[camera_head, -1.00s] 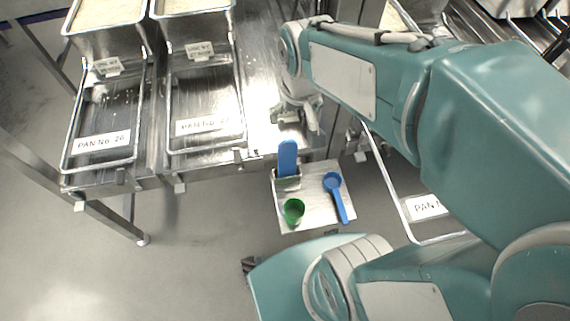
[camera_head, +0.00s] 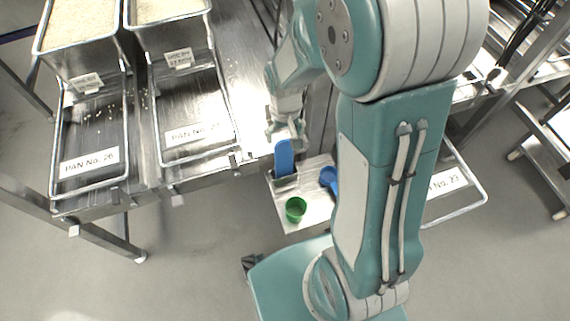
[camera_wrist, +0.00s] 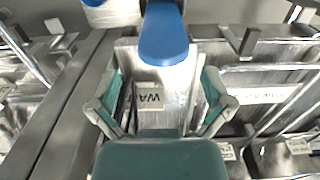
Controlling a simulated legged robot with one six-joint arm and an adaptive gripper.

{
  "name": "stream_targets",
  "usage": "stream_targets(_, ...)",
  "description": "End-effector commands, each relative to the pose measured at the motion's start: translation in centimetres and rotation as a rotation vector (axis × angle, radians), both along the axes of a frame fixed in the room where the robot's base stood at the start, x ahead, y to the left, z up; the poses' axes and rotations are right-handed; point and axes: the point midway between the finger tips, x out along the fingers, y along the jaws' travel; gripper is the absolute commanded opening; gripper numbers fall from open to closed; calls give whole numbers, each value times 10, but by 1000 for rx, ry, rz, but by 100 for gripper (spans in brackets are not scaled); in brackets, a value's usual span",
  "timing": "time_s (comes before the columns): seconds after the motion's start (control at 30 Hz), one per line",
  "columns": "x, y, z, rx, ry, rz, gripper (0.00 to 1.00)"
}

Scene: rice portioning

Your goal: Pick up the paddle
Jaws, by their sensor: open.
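The blue paddle (camera_head: 284,156) stands upright, slightly tilted, in a metal holder (camera_head: 285,182) on a small tray (camera_head: 308,217). Its lower part is hidden in the holder. My gripper (camera_head: 287,133) is just above and behind the paddle's top in the head view. In the wrist view the paddle (camera_wrist: 163,38) comes in from the top centre, in line with the gap between my fingers. My gripper (camera_wrist: 162,100) is open and empty there, its two fingers spread to either side. I cannot tell the exact distance from the fingers to the paddle.
A green cup (camera_head: 296,210) and a blue scoop (camera_head: 329,177), partly hidden by my arm, are on the small tray. Pan 26 (camera_head: 90,163) and Pan 27 (camera_head: 198,135) lie left, with rice-filled containers (camera_head: 168,40) behind them. Pan 23 (camera_head: 460,205) is at right.

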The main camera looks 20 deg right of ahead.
Motion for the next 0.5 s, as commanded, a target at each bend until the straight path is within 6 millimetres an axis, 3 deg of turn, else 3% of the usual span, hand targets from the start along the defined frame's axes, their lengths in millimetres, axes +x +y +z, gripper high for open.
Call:
stream_targets(0.3,-2,1,-42,-1,4,2,100)
stream_targets(0.5,-2,0,-54,0,-2,2,100)
